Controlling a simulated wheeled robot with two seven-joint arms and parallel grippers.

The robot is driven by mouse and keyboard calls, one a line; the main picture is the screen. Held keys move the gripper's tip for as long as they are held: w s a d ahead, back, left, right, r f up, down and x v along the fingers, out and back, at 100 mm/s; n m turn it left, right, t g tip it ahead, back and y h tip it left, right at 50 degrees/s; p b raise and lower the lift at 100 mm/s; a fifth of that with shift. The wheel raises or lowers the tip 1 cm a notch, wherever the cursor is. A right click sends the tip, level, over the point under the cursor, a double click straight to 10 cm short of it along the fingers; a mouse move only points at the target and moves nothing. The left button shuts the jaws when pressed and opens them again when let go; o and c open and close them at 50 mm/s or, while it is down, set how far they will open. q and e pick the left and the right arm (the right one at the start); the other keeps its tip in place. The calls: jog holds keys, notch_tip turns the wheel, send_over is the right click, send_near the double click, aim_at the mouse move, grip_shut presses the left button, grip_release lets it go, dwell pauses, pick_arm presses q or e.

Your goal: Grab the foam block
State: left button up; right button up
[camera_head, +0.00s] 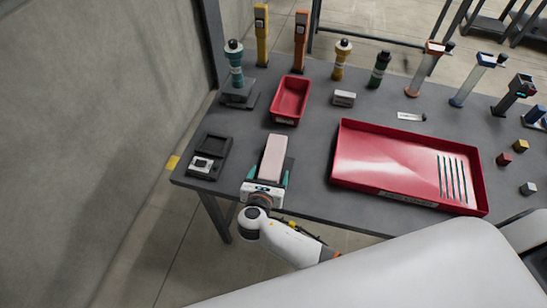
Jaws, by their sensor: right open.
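The foam block (272,155) is a long pale pink block near the front left part of the dark table. It appears to rest on a dark base, part of which shows at its right side. My right gripper (267,178) is at the near end of the block, with its teal fingers apart, one on each side of that end. I cannot tell whether the fingers touch it. The gripper body hides what lies under the block's near end. My left gripper is not in view.
A black device (208,157) stands left of the block. A small red bin (290,100) is behind it, and a large red tray (349,150) is to the right. Dispensers and bottles, such as a teal one (235,65), line the back. The table's front edge is close to my gripper.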

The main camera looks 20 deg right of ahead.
jog(key=c, duration=1.1)
